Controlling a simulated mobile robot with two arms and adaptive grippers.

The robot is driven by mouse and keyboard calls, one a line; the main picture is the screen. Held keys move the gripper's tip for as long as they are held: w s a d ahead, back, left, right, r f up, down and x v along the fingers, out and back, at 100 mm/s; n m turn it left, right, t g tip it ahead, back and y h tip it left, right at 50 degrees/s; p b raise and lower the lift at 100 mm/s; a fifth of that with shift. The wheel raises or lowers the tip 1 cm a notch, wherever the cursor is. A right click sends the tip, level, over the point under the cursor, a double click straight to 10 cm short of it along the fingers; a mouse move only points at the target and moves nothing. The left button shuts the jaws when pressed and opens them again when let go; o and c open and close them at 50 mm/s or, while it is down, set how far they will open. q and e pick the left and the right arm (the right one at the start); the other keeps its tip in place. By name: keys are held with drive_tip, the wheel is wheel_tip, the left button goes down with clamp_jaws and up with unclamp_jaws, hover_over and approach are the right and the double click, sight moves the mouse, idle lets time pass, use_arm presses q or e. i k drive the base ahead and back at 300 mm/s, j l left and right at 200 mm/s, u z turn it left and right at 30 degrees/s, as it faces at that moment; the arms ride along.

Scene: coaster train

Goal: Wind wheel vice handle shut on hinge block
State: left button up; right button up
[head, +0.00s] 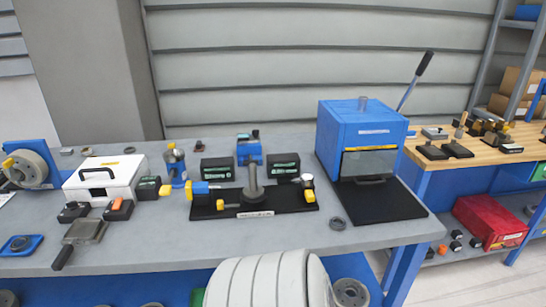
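A blue stand with a grey round wheel (31,168) and a yellow part is at the far left of the grey bench. A black-based fixture (285,202) lies at the bench's middle. It carries a blue block with a yellow end (199,187) on its left and an upright grey post (252,186) at its centre. A small blue vice-like device (249,150) stands behind it. I cannot tell for sure which of these is the wheel vice, nor pick out the hinge block. Neither of my grippers is in view.
A blue press-like box (345,128) with a long lever (414,80) stands at the right on a black mat (392,205). A white box (125,172) and a flat grey tool (86,230) are at left. Beyond is a wooden-topped bench (480,152) and a red bin (482,222).

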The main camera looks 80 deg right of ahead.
sight(246, 162)
drive_tip(key=z, duration=2.55)
